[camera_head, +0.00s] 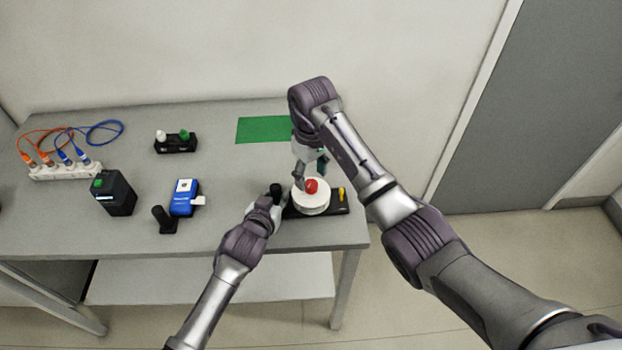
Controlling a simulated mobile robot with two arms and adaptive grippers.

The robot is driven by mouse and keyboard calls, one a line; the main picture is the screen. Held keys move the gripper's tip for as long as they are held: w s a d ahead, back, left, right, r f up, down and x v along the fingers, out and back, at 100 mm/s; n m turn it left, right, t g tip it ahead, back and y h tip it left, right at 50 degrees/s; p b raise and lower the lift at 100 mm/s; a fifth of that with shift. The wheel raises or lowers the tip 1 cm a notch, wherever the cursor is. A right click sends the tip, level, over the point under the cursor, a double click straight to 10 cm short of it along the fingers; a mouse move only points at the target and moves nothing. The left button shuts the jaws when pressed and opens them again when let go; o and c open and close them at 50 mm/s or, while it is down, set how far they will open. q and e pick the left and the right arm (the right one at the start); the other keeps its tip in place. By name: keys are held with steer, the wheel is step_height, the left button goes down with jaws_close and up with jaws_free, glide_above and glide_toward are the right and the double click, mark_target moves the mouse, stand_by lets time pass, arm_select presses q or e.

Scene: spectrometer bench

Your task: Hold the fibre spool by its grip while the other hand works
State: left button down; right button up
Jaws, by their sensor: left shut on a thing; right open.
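The fibre spool is a white round drum (311,204) with a red knob (311,186) on top, on a dark flat base (338,205) near the table's front right corner. A small yellow peg (341,194) stands at the base's right end. A black upright grip (275,188) stands at its left end. My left gripper (273,202) is shut on this grip; its fingers are partly hidden. My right gripper (312,171) is open, just behind and above the drum, close to the red knob. I cannot tell whether it touches the spool.
A green mat (264,130) lies behind. To the left are a black block with two knobs (176,142), a blue device (184,197), a black upright handle (163,219), a dark box (113,193) and a white strip with cables (64,171). The table's front edge is close.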

mark_target(311, 183)
step_height(311, 183, up, 5)
stand_by(0.5)
